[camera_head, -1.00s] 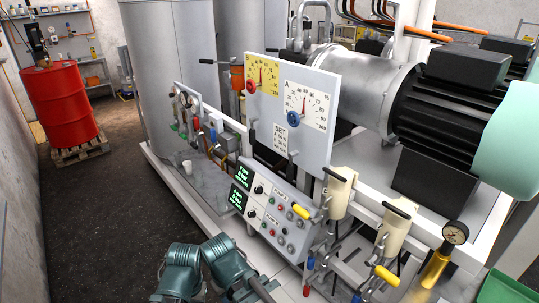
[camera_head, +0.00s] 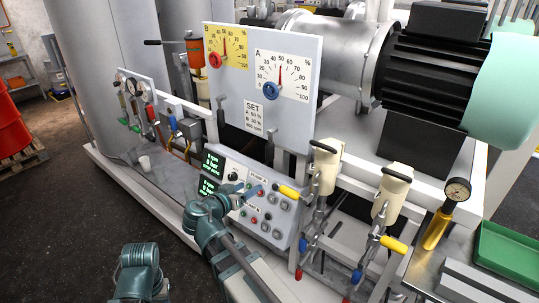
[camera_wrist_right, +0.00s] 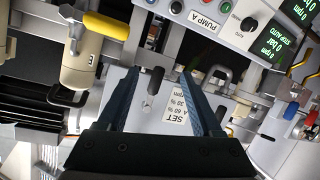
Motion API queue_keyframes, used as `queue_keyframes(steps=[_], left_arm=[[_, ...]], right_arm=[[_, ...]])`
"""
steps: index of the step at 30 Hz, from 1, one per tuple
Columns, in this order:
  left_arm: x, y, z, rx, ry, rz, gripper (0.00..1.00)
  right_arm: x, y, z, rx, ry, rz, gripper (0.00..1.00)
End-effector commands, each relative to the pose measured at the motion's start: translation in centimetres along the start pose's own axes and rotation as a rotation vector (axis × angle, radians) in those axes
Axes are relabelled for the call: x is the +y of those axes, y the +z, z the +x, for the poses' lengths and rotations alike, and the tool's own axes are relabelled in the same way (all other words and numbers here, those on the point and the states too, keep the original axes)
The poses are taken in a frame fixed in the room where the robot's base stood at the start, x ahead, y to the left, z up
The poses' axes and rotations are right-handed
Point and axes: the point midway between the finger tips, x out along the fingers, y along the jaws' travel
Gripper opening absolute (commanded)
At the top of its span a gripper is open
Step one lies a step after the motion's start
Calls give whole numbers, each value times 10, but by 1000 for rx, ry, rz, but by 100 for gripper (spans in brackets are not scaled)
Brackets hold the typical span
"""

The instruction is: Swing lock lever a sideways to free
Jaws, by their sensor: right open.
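Lock lever a, a dark upright handle (camera_head: 270,148), hangs below the white dial A on the grey dial board (camera_head: 290,122), right of the SET plate. In the upside-down right wrist view the lever (camera_wrist_right: 154,80) shows between the two blue fingers of my right gripper (camera_wrist_right: 160,73), apart from both. In the head view my right gripper (camera_head: 252,191) is small, in front of the control box and lower than the lever. It is open and empty. My left arm shows at bottom left, but its gripper cannot be made out.
A similar dark lever (camera_head: 221,108) sits under yellow dial B. The control box (camera_head: 245,200) with green displays stands below the board. Cream cylinders with yellow-handled valves (camera_head: 326,165) stand to the right. A green tray (camera_head: 508,252) is at far right. Open dark floor lies left.

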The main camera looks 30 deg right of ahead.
Motion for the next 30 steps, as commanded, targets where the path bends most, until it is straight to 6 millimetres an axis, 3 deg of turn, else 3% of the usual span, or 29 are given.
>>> queue_keyframes(steps=[1,7,19,30], left_arm=[[1,-1,10,0,0,0,50],[2,-1,20,0,0,0,50],[2,-1,21,0,0,0,50],[2,-1,21,0,0,0,50]], right_arm=[[0,-10,10,77,10,57,67],[3,-50,20,284,0,202,67],[3,-65,31,336,-10,237,67],[5,-89,100,334,-7,237,67]])
